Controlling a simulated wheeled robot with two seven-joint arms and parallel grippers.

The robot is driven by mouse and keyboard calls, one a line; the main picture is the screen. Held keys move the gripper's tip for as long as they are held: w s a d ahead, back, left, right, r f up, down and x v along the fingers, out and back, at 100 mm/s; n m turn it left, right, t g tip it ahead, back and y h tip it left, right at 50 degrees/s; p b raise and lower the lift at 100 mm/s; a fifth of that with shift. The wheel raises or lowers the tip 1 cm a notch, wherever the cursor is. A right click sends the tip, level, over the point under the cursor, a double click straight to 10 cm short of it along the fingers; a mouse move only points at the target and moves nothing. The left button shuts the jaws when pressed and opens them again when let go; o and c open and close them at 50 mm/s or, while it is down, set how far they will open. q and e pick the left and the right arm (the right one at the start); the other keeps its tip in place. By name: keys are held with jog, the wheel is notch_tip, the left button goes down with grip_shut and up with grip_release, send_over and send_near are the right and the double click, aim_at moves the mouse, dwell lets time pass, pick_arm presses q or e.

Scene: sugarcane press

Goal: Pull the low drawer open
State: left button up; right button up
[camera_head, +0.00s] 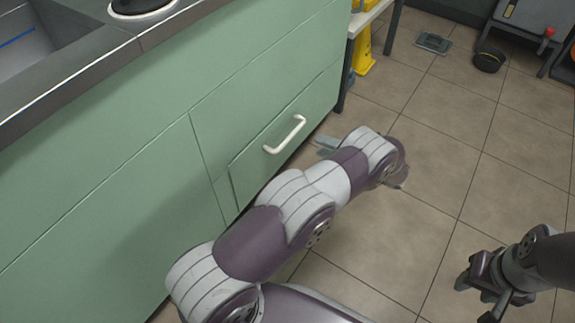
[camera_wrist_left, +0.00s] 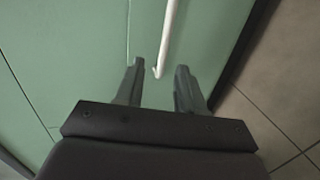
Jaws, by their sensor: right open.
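The low drawer (camera_head: 255,165) is a green front at the bottom of the green cabinet. My right gripper (camera_head: 487,290) is open and empty above the floor at lower right.
A dark countertop with a sink (camera_head: 35,45) runs along the top left. A table leg (camera_head: 343,85) and a yellow object (camera_head: 365,55) stand beyond the cabinet's right end. The floor before the drawer is otherwise open.

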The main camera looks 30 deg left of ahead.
aim_at(287, 139)
pick_arm(q)
jog(key=shift+n+g, duration=0.4)
jog(key=b+x, duration=0.2)
jog(key=x, duration=0.2)
jog(key=b+x, duration=0.2)
jog(key=x, duration=0.2)
jog(key=f+b+x, duration=0.1)
jog(key=x, duration=0.3)
jog(key=shift+s+b, duration=0.4)
jog(key=shift+s, duration=0.05)
jog(key=shift+a, duration=0.3)
pick_arm(e)
notch_tip(287, 139, down, 7)
jog(key=shift+r, duration=0.15)
pick_arm(q)
jog(key=shift+c, duration=0.3)
grip_shut()
jog(key=shift+r, duration=0.1)
